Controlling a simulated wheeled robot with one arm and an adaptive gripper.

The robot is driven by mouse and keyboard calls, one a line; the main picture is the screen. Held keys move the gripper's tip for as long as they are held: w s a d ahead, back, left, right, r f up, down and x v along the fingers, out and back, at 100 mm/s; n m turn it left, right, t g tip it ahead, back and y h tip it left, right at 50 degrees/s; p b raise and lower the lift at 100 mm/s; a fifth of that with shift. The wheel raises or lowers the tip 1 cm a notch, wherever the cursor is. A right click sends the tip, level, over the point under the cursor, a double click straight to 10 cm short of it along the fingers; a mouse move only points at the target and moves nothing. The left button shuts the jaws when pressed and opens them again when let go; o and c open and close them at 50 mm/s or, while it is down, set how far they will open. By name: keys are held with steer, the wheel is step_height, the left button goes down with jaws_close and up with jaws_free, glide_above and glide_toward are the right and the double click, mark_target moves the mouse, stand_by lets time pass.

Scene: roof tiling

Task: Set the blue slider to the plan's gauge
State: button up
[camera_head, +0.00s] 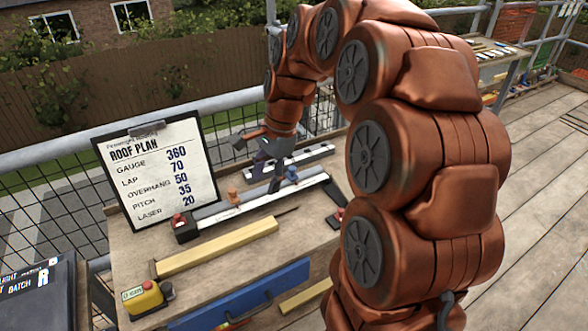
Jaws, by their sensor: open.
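The roof plan (160,180) stands on a clipboard at the left of the bench and reads gauge 360, lap 70, overhang 50, pitch 35, laser 20. A pale rail (262,203) lies across the bench. The blue slider (292,174) sits on the rail towards its right part, and an orange slider (233,196) sits further left on it. My gripper (267,173) is open and points down just left of the blue slider, near the rail. I cannot tell whether it touches anything. The scale marks are too small to read.
A yellow wooden batten (218,247) lies in front of the rail, with a blue bar (240,296) along the bench front. A yellow device (145,298) stands at the front left corner. Mesh railing runs behind the bench. My arm hides the bench's right side.

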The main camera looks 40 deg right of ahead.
steer(key=w+d+f+m+t+b, duration=0.1)
steer(key=w+d+f+m, duration=0.2)
steer(key=w+d+m, duration=0.55)
steer(key=m+t+b, duration=0.1)
steer(key=m, duration=0.2)
glide_toward(292, 167)
steer(key=shift+t, duration=0.3)
steer(key=shift+s+p+x, duration=0.15)
steer(key=shift+x, duration=1.9)
steer(key=shift+s+p+x, duration=0.15)
steer(key=shift+s+x, duration=0.05)
steer(key=shift+x, duration=1.9)
steer(key=shift+f, duration=0.1)
jaws_close()
